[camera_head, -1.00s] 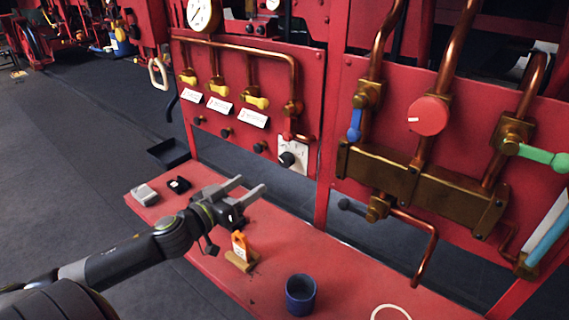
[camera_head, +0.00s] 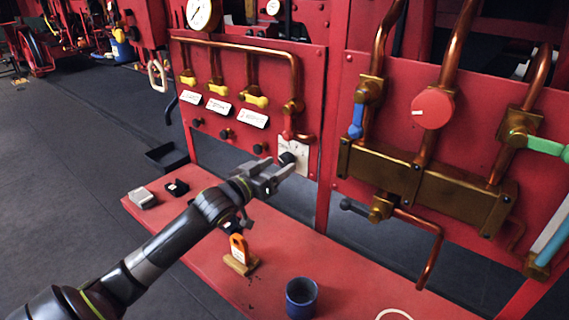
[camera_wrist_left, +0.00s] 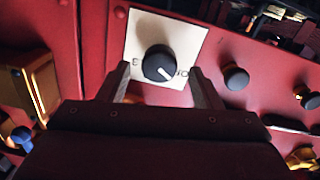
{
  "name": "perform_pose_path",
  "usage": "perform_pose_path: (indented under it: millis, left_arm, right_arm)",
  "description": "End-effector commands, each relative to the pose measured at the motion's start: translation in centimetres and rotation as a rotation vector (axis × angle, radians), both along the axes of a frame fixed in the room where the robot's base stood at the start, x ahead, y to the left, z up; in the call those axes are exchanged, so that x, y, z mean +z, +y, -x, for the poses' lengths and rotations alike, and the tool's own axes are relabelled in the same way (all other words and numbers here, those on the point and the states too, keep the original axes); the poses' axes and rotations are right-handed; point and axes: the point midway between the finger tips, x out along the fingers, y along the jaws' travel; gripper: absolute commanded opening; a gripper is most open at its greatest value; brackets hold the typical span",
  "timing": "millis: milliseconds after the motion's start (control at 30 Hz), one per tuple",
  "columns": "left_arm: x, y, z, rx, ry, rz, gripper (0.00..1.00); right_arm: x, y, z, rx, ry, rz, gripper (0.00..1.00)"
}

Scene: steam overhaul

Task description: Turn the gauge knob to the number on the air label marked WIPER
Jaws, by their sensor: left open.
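The gauge knob (camera_wrist_left: 159,63) is a round black knob with a white pointer line on a pale square plate (camera_wrist_left: 187,40). In the head view the plate (camera_head: 299,154) is partly hidden by my left gripper (camera_head: 284,173). My left gripper also shows in the left wrist view (camera_wrist_left: 164,88); it is open, its fingers on either side of the knob and just short of it, with no clear contact. Three white labels hang under the yellow-handled valves: left (camera_head: 190,97), middle (camera_head: 219,106) and right (camera_head: 253,118). Their text is too small to read. My right gripper is not in view.
Small black knobs (camera_head: 227,133) line the panel.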

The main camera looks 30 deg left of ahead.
Motion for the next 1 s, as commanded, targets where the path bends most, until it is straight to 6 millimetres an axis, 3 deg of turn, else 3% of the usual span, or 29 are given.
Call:
perform_pose_path:
  millis: [267, 633, 1000]
  left_arm:
    - [0.1, -0.4, -3.0, -0.001, -0.001, 0.001, 0.59]
    - [0.0, -0.4, -3.4, -0.001, 0.0, -0.001, 0.59]
    - [0.0, -0.4, -3.4, -0.001, 0.0, -0.001, 0.15]
  right_arm:
    - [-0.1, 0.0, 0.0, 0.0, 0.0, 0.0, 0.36]
    - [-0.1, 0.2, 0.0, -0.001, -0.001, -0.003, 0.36]
    - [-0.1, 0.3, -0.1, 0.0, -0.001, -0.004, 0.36]
